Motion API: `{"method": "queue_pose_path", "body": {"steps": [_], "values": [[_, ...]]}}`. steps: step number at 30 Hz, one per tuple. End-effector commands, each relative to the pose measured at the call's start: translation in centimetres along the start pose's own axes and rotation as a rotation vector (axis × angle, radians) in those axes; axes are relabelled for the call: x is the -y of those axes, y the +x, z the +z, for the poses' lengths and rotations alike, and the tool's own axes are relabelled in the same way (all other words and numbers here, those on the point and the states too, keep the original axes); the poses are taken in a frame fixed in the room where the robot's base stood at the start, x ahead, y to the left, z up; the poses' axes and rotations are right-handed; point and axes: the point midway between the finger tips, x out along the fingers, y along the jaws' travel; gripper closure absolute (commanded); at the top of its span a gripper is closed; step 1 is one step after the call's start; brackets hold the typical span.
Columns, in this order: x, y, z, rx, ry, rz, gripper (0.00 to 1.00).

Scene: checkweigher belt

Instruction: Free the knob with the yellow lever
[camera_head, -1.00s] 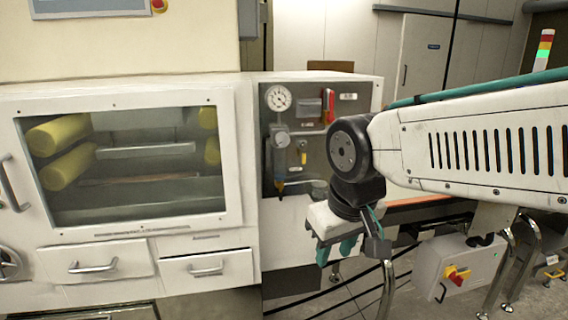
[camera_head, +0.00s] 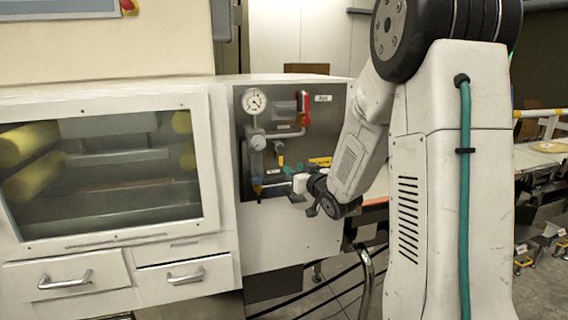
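The grey valve panel (camera_head: 312,135) is set in the front of the white machine. A small yellow lever (camera_head: 281,159) hangs on it, below the gauge and right of the grey regulator. The knob that belongs to it is too small to make out clearly. My gripper (camera_head: 289,184) is in front of the lower part of the panel, below and slightly right of the yellow lever. My gripper and wrist hide the panel's lower right part.
A round gauge (camera_head: 255,101) and a red lever (camera_head: 304,104) are on the upper panel. A longer yellow piece (camera_head: 320,161) shows beside my arm. Drawer handles (camera_head: 185,278) stick out at lower left. My arm covers much of the right side.

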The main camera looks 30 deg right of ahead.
Motion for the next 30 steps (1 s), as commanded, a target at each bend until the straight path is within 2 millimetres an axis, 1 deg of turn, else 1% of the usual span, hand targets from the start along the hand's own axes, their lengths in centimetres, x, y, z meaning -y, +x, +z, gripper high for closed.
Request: {"method": "queue_pose_path", "body": {"steps": [9, 13, 18, 25, 26, 27, 29, 30], "values": [[0.1, 4.8, -0.1, -0.005, 0.0, -0.002, 0.66], [0.1, 6.4, -0.1, -0.004, 0.0, -0.002, 0.66], [0.0, 7.4, -0.1, -0.004, 0.0, -0.001, 0.66], [0.0, 7.4, -0.1, -0.004, 0.0, -0.001, 0.66], [0.0, 7.4, -0.1, -0.004, 0.0, -0.001, 0.71], [0.0, 7.4, -0.1, -0.004, 0.0, -0.001, 0.82], [0.0, 7.4, -0.1, -0.004, 0.0, -0.001, 0.99], [0.0, 7.4, -0.1, -0.004, 0.0, -0.001, 1.0]]}}
